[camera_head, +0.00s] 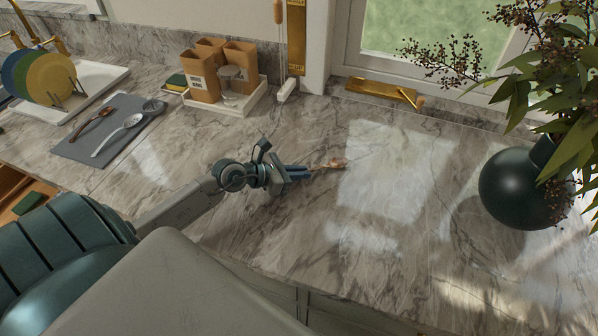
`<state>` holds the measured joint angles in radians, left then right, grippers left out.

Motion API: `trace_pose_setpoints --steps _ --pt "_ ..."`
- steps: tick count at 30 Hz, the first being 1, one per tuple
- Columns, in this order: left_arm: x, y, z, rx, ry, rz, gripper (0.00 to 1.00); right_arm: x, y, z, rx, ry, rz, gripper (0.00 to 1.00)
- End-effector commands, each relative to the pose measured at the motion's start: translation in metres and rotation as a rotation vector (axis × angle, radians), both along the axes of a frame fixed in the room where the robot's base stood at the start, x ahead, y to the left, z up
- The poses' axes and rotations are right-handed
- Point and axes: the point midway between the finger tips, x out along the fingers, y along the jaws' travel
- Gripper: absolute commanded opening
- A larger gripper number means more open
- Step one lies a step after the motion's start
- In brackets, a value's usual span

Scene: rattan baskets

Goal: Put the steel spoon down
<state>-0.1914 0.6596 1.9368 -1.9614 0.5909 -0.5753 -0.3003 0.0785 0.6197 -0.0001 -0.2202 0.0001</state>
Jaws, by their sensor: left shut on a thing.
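My left gripper (300,172) reaches in from the left over the marble counter and is shut on a small brownish thing (336,165). Only its tan, copper-toned end sticks out past the fingertips, so I cannot tell whether it is a spoon. A grey mat (82,148) lies at the left of the counter. On it rest a pale, shiny spoon (118,134), a brown utensil (90,123) and another silvery utensil (153,106) near the right edge. My gripper is well to the right of the mat. My right gripper is not in view.
A white rack with coloured plates (50,78) stands at the far left. A tray with brown canisters (198,77) is at the back. A dark green vase (522,188) with branches stands at the right. The counter (385,175) between gripper and vase is clear.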

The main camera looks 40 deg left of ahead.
Motion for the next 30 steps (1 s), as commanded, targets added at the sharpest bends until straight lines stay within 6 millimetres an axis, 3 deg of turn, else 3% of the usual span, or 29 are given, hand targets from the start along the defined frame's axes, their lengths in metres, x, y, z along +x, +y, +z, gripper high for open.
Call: trace_pose_setpoints --steps 12,13,16,30 --pt "-0.0002 0.0001 -0.0093 0.001 0.000 0.000 0.00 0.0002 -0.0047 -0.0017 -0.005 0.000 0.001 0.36" --pt "-0.0002 0.0001 -0.0085 0.001 0.000 0.000 0.13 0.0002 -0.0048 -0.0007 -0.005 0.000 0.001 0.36" --pt "-0.0002 0.0001 -0.0079 0.001 0.000 0.000 0.31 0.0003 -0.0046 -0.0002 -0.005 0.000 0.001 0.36" --pt "-0.0067 0.0048 -0.0034 0.005 -0.001 0.000 0.31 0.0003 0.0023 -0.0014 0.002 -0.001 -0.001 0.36"
